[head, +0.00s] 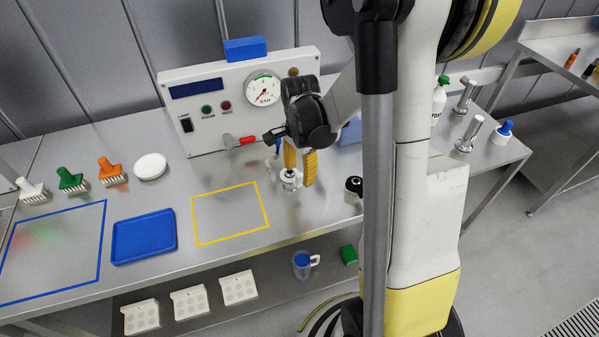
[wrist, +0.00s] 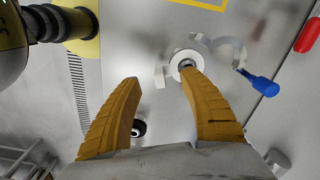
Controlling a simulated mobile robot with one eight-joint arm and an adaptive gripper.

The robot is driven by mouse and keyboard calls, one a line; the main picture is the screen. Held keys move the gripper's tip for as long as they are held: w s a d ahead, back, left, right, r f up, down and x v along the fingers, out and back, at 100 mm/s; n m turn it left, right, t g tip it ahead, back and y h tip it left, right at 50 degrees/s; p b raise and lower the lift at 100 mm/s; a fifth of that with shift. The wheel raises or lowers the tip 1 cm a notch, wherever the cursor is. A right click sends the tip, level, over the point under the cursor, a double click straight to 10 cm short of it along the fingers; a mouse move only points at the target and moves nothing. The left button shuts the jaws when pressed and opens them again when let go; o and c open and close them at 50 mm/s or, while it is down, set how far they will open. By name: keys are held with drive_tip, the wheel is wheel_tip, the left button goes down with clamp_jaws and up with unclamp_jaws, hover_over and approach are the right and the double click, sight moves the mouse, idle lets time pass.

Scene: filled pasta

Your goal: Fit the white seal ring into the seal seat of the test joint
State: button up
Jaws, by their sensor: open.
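The test joint (head: 290,179) stands on the steel bench, right of the yellow-outlined square. In the wrist view, a pale ring-shaped top (wrist: 177,65) with a dark centre shows there, close to the right fingertip. I cannot tell whether this is the white seal ring lying on the joint or the joint's own face, and the seal seat cannot be made out. An opened metal clamp (wrist: 238,49) with a blue handle (wrist: 262,84) lies beside it. My gripper (head: 299,177) is open above the joint, its yellow fingers (wrist: 161,80) apart with nothing held between them.
The gauge panel (head: 230,105) with a red-handled lever (head: 245,141) stands close behind my gripper. A black-topped piece (head: 354,184) stands near the front edge and shows in the wrist view (wrist: 139,128). The yellow-outlined square (head: 230,212) is empty; a blue tray (head: 145,237) lies left.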

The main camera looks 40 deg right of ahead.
drive_tip(key=shift+r+p, duration=1.55)
drive_tip(key=shift+r, duration=0.95)
wheel_tip(320, 180, up, 12)
